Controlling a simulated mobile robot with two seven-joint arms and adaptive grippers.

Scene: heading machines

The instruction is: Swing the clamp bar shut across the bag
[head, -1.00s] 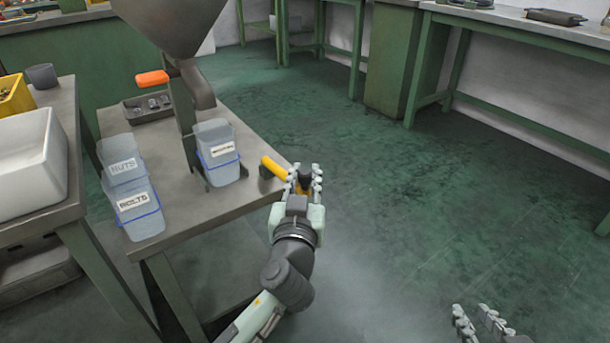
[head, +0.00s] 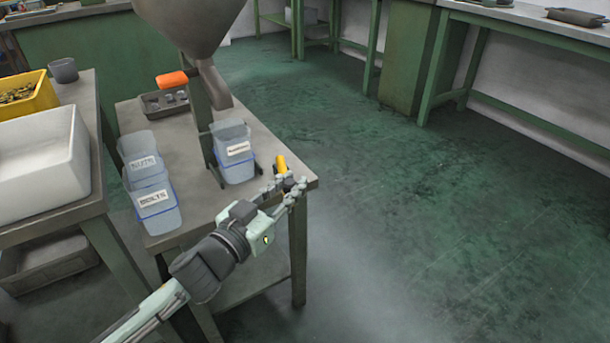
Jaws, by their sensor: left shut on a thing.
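A translucent blue bag (head: 234,168) with a white label stands under the hopper spout, in a dark frame on the bench. The yellow clamp bar (head: 281,163) is to the right of the bag, near the bench's right edge. Only a short part of it shows. My left gripper (head: 284,185) is shut on the clamp bar at its near end, and the fingers hide the rest. A gap shows between the bar's yellow part and the bag. My right gripper is not in view.
The grey hopper (head: 190,25) hangs over the bench (head: 190,215). An orange handle (head: 171,80) sticks out at its post. Bags of nuts (head: 141,148) and bolts (head: 155,208) stand at the left. A dark tray (head: 163,100) lies behind. Floor to the right is clear.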

